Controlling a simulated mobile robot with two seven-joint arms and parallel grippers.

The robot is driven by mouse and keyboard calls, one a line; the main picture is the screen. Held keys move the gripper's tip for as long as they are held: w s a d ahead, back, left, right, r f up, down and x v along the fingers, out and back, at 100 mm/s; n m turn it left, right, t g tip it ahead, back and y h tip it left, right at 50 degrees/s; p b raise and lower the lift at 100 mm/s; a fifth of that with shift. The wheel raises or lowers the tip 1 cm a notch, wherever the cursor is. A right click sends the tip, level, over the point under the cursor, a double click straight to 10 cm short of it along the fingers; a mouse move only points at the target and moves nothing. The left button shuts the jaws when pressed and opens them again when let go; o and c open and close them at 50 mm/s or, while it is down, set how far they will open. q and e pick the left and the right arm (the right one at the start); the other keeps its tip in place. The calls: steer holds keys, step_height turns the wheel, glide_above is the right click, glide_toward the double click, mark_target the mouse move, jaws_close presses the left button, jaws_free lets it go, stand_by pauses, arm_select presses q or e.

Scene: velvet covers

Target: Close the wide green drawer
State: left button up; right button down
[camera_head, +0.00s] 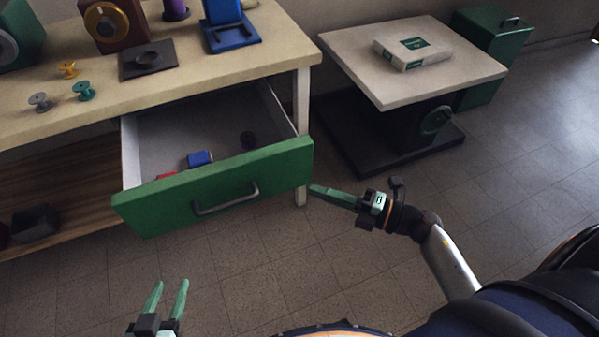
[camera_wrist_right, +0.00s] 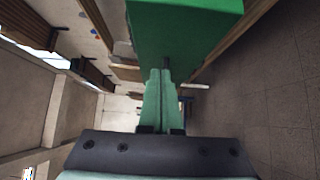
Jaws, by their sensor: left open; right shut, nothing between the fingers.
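The wide green drawer (camera_head: 222,187) is pulled out from under the wooden workbench, with a dark bar handle (camera_head: 225,199) on its front. Inside lie a blue item, a red item and a dark round item. My right gripper (camera_head: 313,188) is shut and empty, its fingertips close to the right end of the drawer front; whether they touch I cannot tell. In the right wrist view the green drawer front (camera_wrist_right: 183,35) is just ahead of the shut fingers (camera_wrist_right: 160,72). My left gripper (camera_head: 168,284) is open and empty, in front of and below the drawer front.
The workbench top (camera_head: 270,42) holds several spools, a blue stand (camera_head: 230,28) and a dark plate (camera_head: 148,60). A lift table (camera_head: 410,85) with a white box (camera_head: 412,54) stands to the right, beside a green cabinet (camera_head: 490,45). The floor before the drawer is clear.

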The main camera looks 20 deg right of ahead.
mark_target(283, 168)
steer(key=w, duration=0.2)
steer(key=w+a, duration=0.2)
steer(key=w, duration=0.1)
steer(key=shift+w+a+b, duration=0.2)
steer(key=shift+w+b, duration=0.15)
steer(key=shift+b, duration=0.05)
arm_select(q)
steer(key=shift+w+r+m+t+h, duration=0.1)
steer(key=shift+w+r+t, duration=0.3)
steer(key=shift+r, duration=0.45)
steer(key=shift+w+r+m+t+h, duration=0.1)
steer(key=shift+w+r+t, duration=0.3)
steer(key=shift+r, duration=0.4)
steer(key=shift+w+r+m+t+h, duration=0.1)
steer(key=shift+w+r+t, duration=0.3)
steer(key=shift+r, duration=0.45)
arm_select(e)
steer(key=shift+w, duration=0.35)
arm_select(q)
steer(key=shift+w, duration=0.1)
arm_select(e)
steer(key=shift+w, duration=0.1)
